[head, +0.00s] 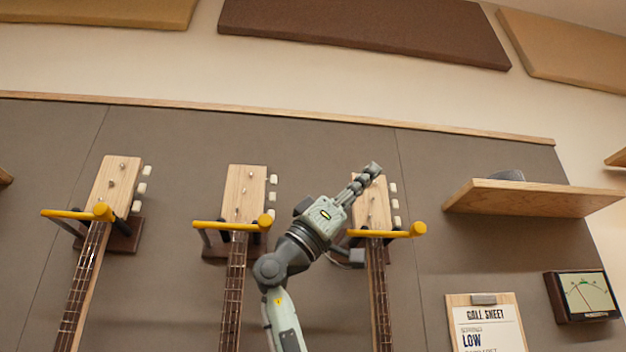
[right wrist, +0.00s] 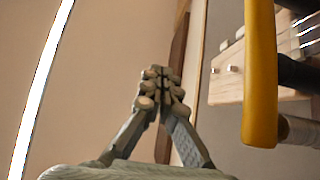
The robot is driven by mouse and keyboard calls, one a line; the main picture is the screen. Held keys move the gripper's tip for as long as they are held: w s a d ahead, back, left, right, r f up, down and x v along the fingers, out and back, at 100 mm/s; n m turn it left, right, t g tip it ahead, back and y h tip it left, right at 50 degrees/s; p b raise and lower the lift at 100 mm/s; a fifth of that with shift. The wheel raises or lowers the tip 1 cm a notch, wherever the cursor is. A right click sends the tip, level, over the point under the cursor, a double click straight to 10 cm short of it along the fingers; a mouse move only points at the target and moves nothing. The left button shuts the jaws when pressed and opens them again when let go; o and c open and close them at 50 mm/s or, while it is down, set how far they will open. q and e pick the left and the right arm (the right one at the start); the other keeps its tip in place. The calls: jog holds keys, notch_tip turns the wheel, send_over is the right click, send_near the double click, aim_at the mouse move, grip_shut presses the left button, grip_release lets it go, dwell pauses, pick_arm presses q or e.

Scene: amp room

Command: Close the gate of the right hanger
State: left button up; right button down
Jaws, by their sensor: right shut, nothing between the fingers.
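The right hanger (head: 385,232) shows its yellow gate bar running across the front of the right guitar's neck (head: 378,290), with a round knob (head: 418,229) at its right end. I cannot tell if the gate is fully shut. My right gripper (head: 372,168) is shut and empty, in front of that guitar's headstock (head: 371,212) and above the bar; the arm comes up from below left. In the right wrist view the shut fingertips (right wrist: 163,78) are left of the yellow bar (right wrist: 260,80), apart from it. My left gripper is not in view.
Two more guitars hang at the left (head: 119,185) and middle (head: 243,190), each with a yellow gate bar. A wooden shelf (head: 530,197), a clipboard (head: 486,298) and a meter box (head: 582,297) are at the right. Wall space above the headstocks is clear.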

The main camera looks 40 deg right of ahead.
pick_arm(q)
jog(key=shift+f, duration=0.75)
pick_arm(e)
jog(key=shift+s+d+f+t+y, duration=0.25)
jog(key=shift+s+d+t+y, duration=0.15)
jog(key=shift+d+y, duration=0.2)
